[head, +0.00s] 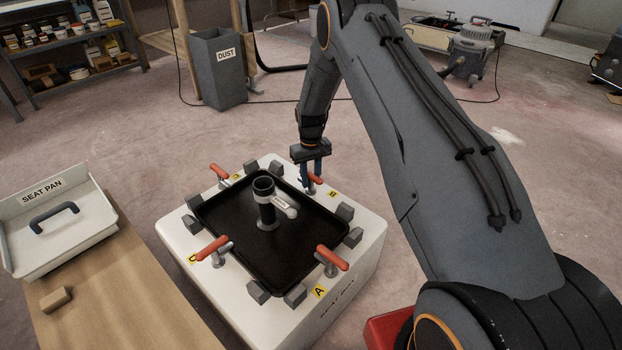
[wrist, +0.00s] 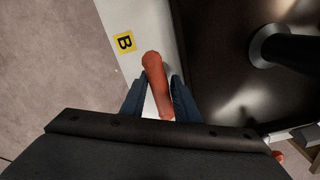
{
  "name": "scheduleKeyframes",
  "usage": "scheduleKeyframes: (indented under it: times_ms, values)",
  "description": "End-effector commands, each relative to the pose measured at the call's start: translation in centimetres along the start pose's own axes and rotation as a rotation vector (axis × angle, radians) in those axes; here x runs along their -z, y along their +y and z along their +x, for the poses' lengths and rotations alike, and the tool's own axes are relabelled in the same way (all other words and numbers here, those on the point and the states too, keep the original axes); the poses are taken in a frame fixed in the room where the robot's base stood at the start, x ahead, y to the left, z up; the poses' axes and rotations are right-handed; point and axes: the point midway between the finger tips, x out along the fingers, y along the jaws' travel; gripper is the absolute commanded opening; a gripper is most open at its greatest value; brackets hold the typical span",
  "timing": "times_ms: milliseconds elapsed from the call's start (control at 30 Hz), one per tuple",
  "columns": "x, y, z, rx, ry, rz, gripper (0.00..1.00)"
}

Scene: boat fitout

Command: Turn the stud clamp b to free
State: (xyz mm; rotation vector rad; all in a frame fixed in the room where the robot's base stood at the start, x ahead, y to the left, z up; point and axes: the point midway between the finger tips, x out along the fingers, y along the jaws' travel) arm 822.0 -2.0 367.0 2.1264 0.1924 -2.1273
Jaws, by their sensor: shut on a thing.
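Stud clamp b has a red handle (head: 317,180) next to the yellow B label (head: 332,193), at the pan's far right edge in the head view. My gripper (head: 312,178) reaches down onto this handle from above and partly hides it. In the wrist view the red handle (wrist: 155,75) lies between the two blue fingers of my gripper (wrist: 158,100), slightly tilted, with its far end sticking out past them. The gripper is shut on it. The handle lies beside the black pan (head: 235,215), over the white rim; its stud is hidden.
Three other red clamp handles stand around the pan: near label A (head: 331,256), at the left (head: 212,247) and at the back (head: 220,172). Grey blocks (head: 345,212) line the pan. A black upright tube (head: 264,190) rises from its middle. A wooden bench (head: 120,280) stands left.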

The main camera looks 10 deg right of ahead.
Motion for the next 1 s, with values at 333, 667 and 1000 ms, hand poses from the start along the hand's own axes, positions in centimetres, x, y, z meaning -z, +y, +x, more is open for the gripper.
scheduleKeyframes:
  times_ms: [333, 667, 1000]
  values:
    - [0.1, 0.0, -0.1, 0.0, 0.002, 0.001, 0.38]
    - [0.1, 0.0, -2.6, -0.001, 0.004, 0.0, 0.38]
    - [0.1, 0.1, -7.3, 0.0, 0.003, 0.001, 0.38]
